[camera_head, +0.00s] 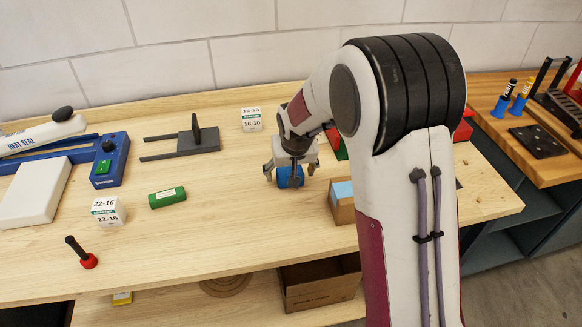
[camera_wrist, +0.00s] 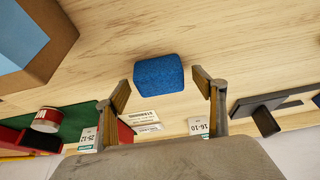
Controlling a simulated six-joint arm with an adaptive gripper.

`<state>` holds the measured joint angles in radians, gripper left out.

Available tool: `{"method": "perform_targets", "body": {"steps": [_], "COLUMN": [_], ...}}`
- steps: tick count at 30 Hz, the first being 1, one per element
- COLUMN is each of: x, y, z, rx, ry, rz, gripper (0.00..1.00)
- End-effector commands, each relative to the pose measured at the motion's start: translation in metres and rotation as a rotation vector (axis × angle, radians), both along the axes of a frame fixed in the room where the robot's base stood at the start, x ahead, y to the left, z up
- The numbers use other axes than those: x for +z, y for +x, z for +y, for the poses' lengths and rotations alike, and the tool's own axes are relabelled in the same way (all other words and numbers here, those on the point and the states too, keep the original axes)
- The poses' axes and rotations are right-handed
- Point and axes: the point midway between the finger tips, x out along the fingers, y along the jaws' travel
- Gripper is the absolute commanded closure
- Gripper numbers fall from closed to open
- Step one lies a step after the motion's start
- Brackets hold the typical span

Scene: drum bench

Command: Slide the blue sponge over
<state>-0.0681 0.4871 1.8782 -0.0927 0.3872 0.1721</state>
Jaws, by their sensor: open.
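The blue sponge (camera_head: 290,177) stands on the wooden bench top, right below my gripper (camera_head: 290,170) in the head view. In the wrist view the blue sponge (camera_wrist: 159,74) lies on bare wood, just beyond and between the two fingertips of my gripper (camera_wrist: 162,87). The fingers are spread wide, with a gap on both sides of the sponge. They appear not to touch it. The head view partly hides the sponge behind the fingers.
A cardboard box with a blue top (camera_head: 342,197) stands right of the sponge. Another label cube (camera_head: 251,119) stands behind. Bench in front of the sponge is clear.

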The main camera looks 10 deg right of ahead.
Motion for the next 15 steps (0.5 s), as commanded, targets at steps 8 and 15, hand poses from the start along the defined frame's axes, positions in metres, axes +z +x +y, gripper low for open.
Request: {"method": "perform_targets", "body": {"steps": [8, 15], "x": [-0.0092, -0.0093], "y": [0.0041, 0.0042], "z": [-0.0001, 0.0], "rx": [0.0, 0.0], "ry": [0.0, 0.0], "rz": [-0.001, -0.001], "gripper": [0.31, 0.31]}}
